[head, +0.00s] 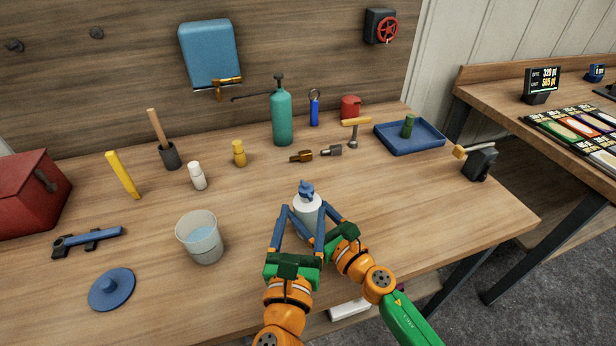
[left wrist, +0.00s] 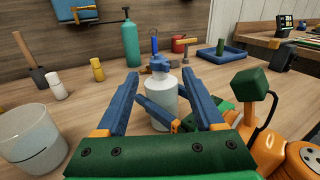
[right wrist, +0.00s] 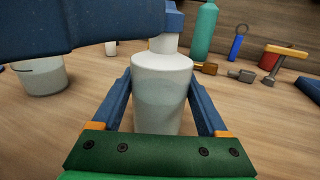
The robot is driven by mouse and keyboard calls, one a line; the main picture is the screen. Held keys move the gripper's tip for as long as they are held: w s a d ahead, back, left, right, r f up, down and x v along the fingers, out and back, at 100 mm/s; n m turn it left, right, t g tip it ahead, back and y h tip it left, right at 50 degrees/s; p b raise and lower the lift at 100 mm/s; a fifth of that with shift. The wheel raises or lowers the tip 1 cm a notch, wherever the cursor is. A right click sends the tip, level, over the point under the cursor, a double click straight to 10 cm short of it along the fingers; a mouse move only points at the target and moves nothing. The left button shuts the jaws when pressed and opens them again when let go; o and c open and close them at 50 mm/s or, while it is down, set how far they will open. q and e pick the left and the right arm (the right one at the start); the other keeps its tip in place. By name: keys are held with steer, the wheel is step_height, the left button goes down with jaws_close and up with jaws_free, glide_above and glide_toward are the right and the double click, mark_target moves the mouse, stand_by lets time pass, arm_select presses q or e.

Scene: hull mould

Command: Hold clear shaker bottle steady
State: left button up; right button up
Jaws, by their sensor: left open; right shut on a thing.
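The clear shaker bottle (head: 307,207) stands upright near the front middle of the table, with a blue cap (head: 307,189) on top. It also shows in the left wrist view (left wrist: 161,97) and the right wrist view (right wrist: 161,88). My right gripper (head: 324,212) is shut on the bottle's body, one blue finger on each side in the right wrist view (right wrist: 163,95). My left gripper (head: 301,222) is open, its fingers apart on either side of the bottle in the left wrist view (left wrist: 160,88). Whether the left fingers touch the bottle cannot be told.
A green bottle (head: 282,118), brass fittings (head: 301,156) and a blue tray (head: 410,137) sit farther back.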

mark_target(307, 186)
arm_select(q)
steer(key=w+d, duration=0.1)
steer(key=w, duration=0.9)
steer(key=shift+w, duration=0.4)
jaws_close()
